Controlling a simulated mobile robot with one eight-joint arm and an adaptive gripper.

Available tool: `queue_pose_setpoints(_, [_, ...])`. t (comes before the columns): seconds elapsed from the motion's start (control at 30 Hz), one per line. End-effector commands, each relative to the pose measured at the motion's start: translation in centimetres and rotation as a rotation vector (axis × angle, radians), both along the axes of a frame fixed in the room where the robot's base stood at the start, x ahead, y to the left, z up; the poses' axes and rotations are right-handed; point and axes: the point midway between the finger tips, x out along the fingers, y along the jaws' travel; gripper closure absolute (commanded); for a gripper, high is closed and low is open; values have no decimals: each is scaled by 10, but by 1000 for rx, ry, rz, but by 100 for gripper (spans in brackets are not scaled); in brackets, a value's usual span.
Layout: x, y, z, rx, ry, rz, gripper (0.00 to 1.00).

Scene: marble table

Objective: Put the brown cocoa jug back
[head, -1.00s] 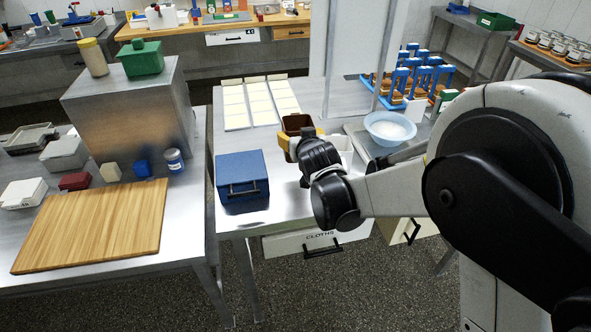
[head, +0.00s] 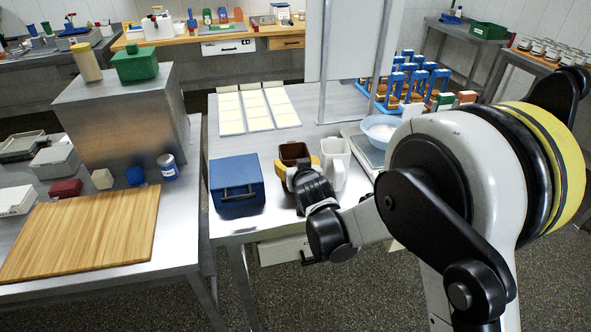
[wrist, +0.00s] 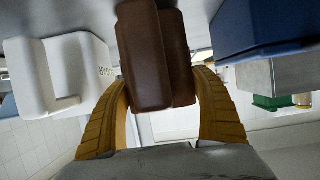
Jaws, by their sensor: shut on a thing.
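The brown cocoa jug (head: 293,150) is over the steel table, between the blue box (head: 236,186) and a white jug (head: 335,160). My gripper (head: 303,166) is shut on it, its yellow fingers on either side. In the wrist view the brown jug (wrist: 152,55) sits between the fingers (wrist: 160,95), with the white jug (wrist: 72,72) on the left and the blue box (wrist: 262,25) on the right. My gripper hides part of the brown jug in the head view. I cannot tell whether its base touches the table.
Pale yellow tiles (head: 257,110) lie behind the jug. A light blue bowl (head: 381,130) stands to the right, near a blue rack (head: 415,82). A wooden board (head: 85,235) lies on the left table. A gap separates the two tables.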

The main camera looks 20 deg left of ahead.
Motion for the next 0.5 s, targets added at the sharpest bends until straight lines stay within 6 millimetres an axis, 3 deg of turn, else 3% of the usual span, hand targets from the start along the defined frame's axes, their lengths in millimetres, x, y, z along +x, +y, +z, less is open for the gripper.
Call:
queue_pose_setpoints(0.37, [0, 0, -8, 0, -1, 0, 57])
queue_pose_setpoints(0.4, [0, 0, -9, 0, 0, 0, 23])
queue_pose_setpoints(0.47, [0, 0, -8, 0, 0, 0, 4])
queue_pose_setpoints(0.5, [0, 0, -8, 0, 0, 0, 1])
